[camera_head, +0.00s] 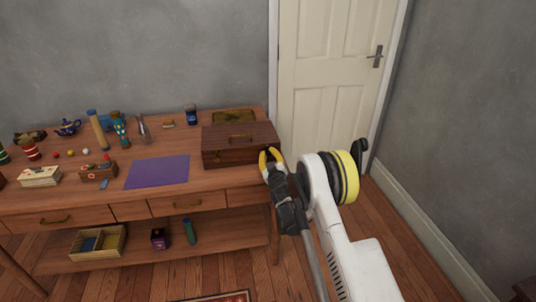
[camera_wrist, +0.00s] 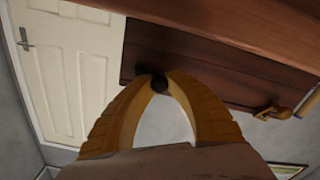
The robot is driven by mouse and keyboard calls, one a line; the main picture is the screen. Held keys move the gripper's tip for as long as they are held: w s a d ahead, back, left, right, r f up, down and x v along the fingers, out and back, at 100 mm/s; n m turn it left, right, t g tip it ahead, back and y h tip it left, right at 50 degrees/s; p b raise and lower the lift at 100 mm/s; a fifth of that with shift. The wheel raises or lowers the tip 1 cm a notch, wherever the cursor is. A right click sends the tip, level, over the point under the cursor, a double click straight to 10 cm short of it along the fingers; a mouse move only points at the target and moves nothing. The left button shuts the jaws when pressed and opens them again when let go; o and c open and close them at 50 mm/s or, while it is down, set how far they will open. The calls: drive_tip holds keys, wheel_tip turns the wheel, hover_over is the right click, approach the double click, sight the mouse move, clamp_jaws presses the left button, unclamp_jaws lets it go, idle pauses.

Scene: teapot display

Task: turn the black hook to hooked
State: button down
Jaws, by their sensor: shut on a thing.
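My gripper (camera_head: 270,155) is at the right front corner of a dark wooden box on the table. In the wrist view its yellow fingers (camera_wrist: 160,82) are closed around a small black piece (camera_wrist: 159,86), which looks like the black hook. The piece sits against the dark wooden face of the box (camera_wrist: 205,72). Most of the hook is covered by the fingertips, so its angle cannot be told. In the head view the hook is hidden behind my gripper. The box (camera_head: 225,157) has its lid down.
A white door (camera_head: 325,85) stands behind. Floor right of the table is clear.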

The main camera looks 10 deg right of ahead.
drive_tip(key=shift+n, duration=0.3)
drive_tip(key=n, duration=1.2)
drive_tip(key=shift+f, duration=0.1)
idle(0.3)
drive_tip(key=shift+n, duration=0.3)
drive_tip(key=c, duration=1.3)
unclamp_jaws()
drive_tip(key=s, duration=0.7)
drive_tip(key=shift+s, duration=0.25)
